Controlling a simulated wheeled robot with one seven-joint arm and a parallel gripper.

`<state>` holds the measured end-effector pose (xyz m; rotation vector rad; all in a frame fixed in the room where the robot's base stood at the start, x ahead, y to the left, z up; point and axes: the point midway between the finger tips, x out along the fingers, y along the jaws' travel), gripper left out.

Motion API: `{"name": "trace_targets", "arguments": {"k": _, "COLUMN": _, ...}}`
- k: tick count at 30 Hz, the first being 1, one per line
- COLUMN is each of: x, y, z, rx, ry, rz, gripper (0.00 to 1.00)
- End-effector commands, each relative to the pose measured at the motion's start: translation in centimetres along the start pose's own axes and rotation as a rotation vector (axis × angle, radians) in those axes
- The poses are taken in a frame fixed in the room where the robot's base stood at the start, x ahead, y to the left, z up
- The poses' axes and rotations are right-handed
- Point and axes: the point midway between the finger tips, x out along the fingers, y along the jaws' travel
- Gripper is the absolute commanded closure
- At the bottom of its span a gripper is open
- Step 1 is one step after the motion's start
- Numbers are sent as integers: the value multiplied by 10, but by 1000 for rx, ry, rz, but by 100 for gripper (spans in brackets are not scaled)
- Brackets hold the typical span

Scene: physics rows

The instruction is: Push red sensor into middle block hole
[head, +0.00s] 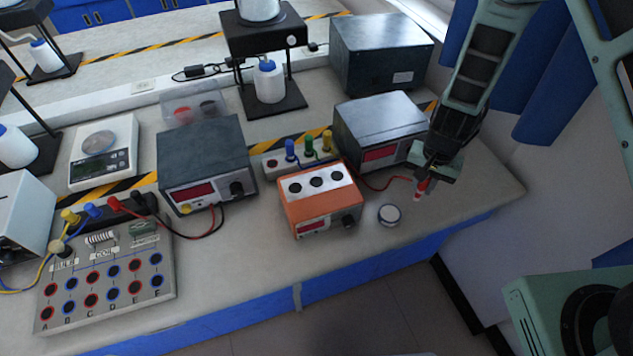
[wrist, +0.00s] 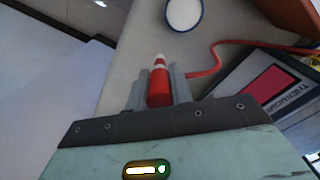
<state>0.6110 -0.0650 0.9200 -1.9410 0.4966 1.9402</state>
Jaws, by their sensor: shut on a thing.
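My gripper (head: 424,180) is shut on the red sensor (head: 421,188), above the right end of the bench. In the wrist view the sensor (wrist: 159,85) sits between the two fingers, its white-banded tip pointing away from the gripper. A red cable runs from the sensor's area to the grey meter (head: 383,132). The orange block (head: 318,200) stands left of the gripper, with three dark holes in its white top. The middle hole (head: 316,182) looks empty. The sensor is apart from the block.
A small round white-topped object (head: 389,214) lies between the block and my gripper. A rack with blue, green and yellow sensors (head: 309,147) stands behind the block. A dark power supply (head: 204,160) is at left. The bench's front edge (head: 400,240) is near.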

Motion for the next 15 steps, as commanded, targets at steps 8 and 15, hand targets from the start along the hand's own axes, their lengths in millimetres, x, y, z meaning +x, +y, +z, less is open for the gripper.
{"name": "trace_targets", "arguments": {"k": 8, "x": -23, "y": -36, "z": 14, "rx": 330, "ry": -1, "rz": 1, "gripper": 100}}
{"name": "trace_targets", "arguments": {"k": 15, "x": -35, "y": -61, "z": 23, "rx": 582, "ry": 1, "rz": 1, "gripper": 100}}
